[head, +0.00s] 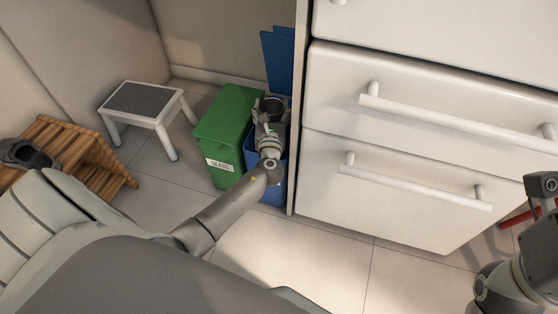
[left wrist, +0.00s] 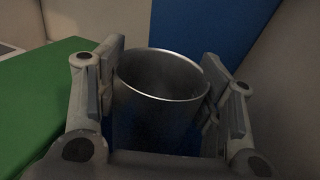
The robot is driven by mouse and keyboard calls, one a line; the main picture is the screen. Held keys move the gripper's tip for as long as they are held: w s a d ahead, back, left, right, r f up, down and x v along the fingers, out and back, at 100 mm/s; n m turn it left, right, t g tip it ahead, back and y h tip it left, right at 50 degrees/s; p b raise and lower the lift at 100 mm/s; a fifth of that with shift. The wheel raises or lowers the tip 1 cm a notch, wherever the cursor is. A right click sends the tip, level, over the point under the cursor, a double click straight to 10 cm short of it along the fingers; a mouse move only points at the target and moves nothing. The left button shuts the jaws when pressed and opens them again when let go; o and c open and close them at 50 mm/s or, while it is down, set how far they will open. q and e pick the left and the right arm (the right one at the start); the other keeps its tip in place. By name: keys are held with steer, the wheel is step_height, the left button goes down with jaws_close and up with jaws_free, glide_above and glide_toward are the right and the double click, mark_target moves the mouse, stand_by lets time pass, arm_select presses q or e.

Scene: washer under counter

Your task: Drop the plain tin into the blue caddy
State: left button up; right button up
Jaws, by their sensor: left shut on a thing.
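The plain tin (left wrist: 160,88) is a bare grey metal can with an open top, upright between the fingers of my left gripper (head: 270,106) in the left wrist view. The gripper is shut on its sides. In the head view the gripper is over the blue caddy (head: 279,185), and I cannot make out the tin clearly there. The caddy is a blue bin with its blue lid (head: 278,60) raised behind; my arm hides much of its opening. Part of my right gripper (head: 541,186) shows at the right edge; its jaw state is unclear.
A green bin (head: 224,130) labelled for glass stands just left of the caddy. A white cabinet (head: 400,190) with bar handles stands close on the right. A step stool (head: 143,100) and a wooden slatted stool (head: 80,150) are at left. Floor in front is clear.

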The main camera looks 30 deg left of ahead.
arm_select(q)
steer(key=shift+f, duration=0.25)
steer(key=o, duration=1.1)
steer(key=shift+c, duration=0.2)
step_height(320, 180, up, 10)
stand_by(0.4)
